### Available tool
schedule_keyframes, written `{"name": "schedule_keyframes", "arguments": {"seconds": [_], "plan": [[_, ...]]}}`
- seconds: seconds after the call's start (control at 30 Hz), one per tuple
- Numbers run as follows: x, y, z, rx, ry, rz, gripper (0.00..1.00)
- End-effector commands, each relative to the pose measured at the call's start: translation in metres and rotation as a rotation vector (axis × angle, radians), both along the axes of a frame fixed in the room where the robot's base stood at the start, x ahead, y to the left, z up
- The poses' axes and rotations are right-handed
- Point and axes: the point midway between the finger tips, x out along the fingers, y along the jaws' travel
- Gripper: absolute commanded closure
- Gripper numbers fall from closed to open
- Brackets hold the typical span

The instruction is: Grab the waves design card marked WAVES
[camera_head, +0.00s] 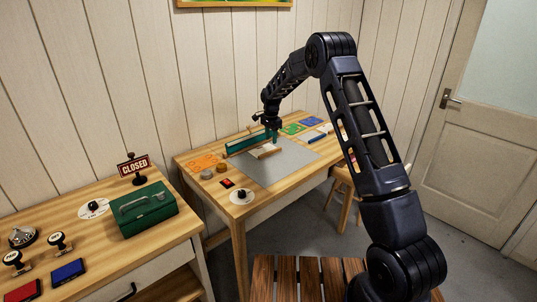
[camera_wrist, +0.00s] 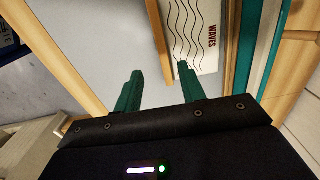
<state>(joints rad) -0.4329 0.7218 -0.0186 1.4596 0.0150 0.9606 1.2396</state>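The white WAVES card (camera_wrist: 196,30) shows at the top of the wrist view, with black wavy lines and the word WAVES along its right side. A narrow wooden strip (camera_wrist: 156,35) runs along its left edge. My gripper (camera_wrist: 160,68) has two green fingers, spread apart with nothing between them. The right fingertip is at the card's lower edge in the picture; I cannot tell whether it touches. In the head view my gripper (camera_head: 272,134) is over the far part of the work table (camera_head: 250,214), just behind a small pale, wood-edged piece (camera_head: 264,151).
A long teal bar (camera_head: 246,144) lies at the table's back, close to my gripper. A grey mat (camera_head: 280,167) covers the middle. Orange sheets (camera_head: 203,161), small jars and coloured cards (camera_head: 292,128) lie around it. A green toolbox (camera_head: 146,211) stands on the left table.

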Motion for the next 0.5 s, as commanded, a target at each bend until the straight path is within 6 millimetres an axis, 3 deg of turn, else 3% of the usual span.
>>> {"name": "schedule_keyframes", "arguments": {"seconds": [0.1,0.5], "plan": [[0.0,0.0,-0.018,0.0,0.001,0.0,0.6],[0.002,0.003,-0.051,-0.001,0.001,0.001,0.6]]}}
